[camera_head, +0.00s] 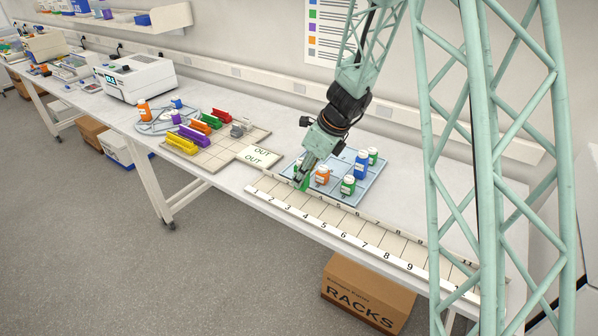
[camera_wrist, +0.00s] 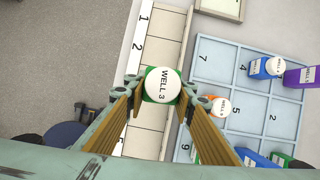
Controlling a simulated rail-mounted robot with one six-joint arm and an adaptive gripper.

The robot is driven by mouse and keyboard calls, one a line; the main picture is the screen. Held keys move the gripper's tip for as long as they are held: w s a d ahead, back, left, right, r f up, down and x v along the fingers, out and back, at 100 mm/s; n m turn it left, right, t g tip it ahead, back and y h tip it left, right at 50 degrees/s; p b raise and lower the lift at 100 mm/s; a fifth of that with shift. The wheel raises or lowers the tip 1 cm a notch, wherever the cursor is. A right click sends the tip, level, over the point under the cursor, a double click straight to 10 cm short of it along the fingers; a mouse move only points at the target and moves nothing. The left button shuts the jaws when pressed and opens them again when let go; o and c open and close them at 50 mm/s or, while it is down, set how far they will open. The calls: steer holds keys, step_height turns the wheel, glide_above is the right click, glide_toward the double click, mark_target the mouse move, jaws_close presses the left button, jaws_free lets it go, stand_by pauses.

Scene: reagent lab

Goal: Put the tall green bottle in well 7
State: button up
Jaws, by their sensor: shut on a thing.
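My gripper (camera_head: 302,180) is shut on a green bottle (camera_head: 305,186) with a white cap. In the wrist view the bottle (camera_wrist: 150,98) is seen from above between the fingers (camera_wrist: 160,100), and its cap reads "WELL 3". Its height cannot be judged there. The bottle is over the low end of a long numbered strip (camera_head: 333,216); whether it touches the strip is unclear. Beside it is a blue tray (camera_head: 335,163) with numbered squares, also in the wrist view (camera_wrist: 233,62). The square marked 7 (camera_wrist: 203,58) looks empty. The strip also carries a 7 (camera_head: 364,247).
The tray holds an orange bottle (camera_head: 322,176), a green one (camera_head: 347,186), a blue one (camera_head: 361,165) and another green one (camera_head: 373,156). An "OUT" card (camera_head: 256,157) and a mat with coloured racks (camera_head: 195,138) lie to the left. The strip's visible cells look empty.

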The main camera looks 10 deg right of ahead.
steer(key=shift+s+d+f+m, duration=0.15)
steer(key=shift+s+d+m, duration=0.25)
steer(key=shift+d+m, duration=0.1)
steer(key=shift+w, duration=0.15)
steer(key=w, duration=0.5)
steer(key=w+d+f+p, duration=0.1)
steer(key=w, duration=0.4)
steer(key=w+p, duration=0.1)
steer(key=w, duration=0.3)
steer(key=shift+w+d+f, duration=0.2)
steer(key=shift+w, duration=0.2)
steer(key=shift+w, duration=0.1)
steer(key=shift+w, duration=0.25)
steer(key=shift+w+f, duration=0.1)
steer(key=shift+f, duration=1.65)
steer(key=shift+f, duration=0.2)
steer(key=o, duration=0.8)
steer(key=shift+o, duration=0.2)
steer(key=shift+r, duration=0.15)
